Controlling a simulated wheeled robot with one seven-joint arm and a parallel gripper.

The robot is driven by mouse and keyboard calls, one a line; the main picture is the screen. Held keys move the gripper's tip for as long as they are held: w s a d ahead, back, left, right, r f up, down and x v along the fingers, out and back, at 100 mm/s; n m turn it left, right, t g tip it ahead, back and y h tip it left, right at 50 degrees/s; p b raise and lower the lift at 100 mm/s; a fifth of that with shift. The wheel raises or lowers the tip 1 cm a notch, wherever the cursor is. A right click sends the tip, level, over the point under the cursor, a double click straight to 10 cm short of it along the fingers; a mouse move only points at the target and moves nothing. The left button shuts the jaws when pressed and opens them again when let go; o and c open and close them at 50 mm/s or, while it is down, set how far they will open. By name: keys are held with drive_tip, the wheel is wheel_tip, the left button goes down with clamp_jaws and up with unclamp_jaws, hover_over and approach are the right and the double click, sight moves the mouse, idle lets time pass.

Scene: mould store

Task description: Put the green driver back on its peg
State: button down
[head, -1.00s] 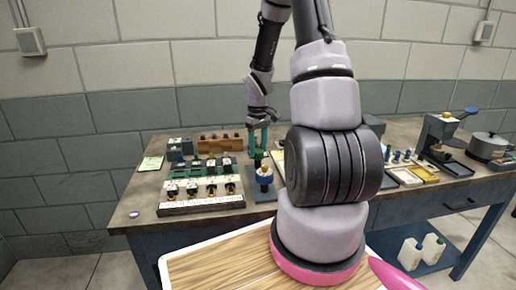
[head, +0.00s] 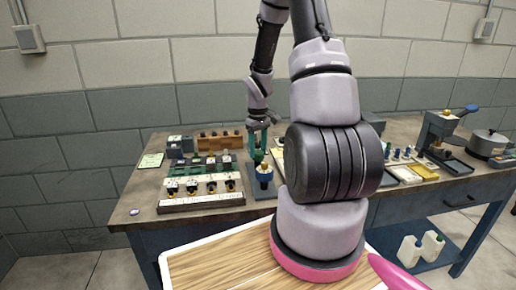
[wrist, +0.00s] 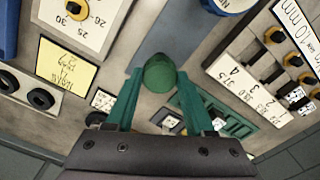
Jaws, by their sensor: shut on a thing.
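My gripper (wrist: 160,77) has green fingers closed on the green driver (wrist: 160,73). In the wrist view its rounded green end shows between the fingertips; the rest of it is hidden beneath. The driver is too small there to tell from the fingers. I cannot make out which thing is the driver's peg. A dark green slotted rack (wrist: 232,118) lies right of the fingers in the wrist view.
A labelled rack with several black knobs (head: 203,202) stands left of my gripper, with a wooden block (head: 220,141) behind. A yellow card (wrist: 66,63) shows left in the wrist view. A press (head: 436,130) and pot (head: 487,144) stand far right. The bench's left front corner is mostly clear.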

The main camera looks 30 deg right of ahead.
drive_tip(key=shift+f, duration=0.15)
unclamp_jaws()
idle(0.4)
drive_tip(key=shift+r, duration=3.8)
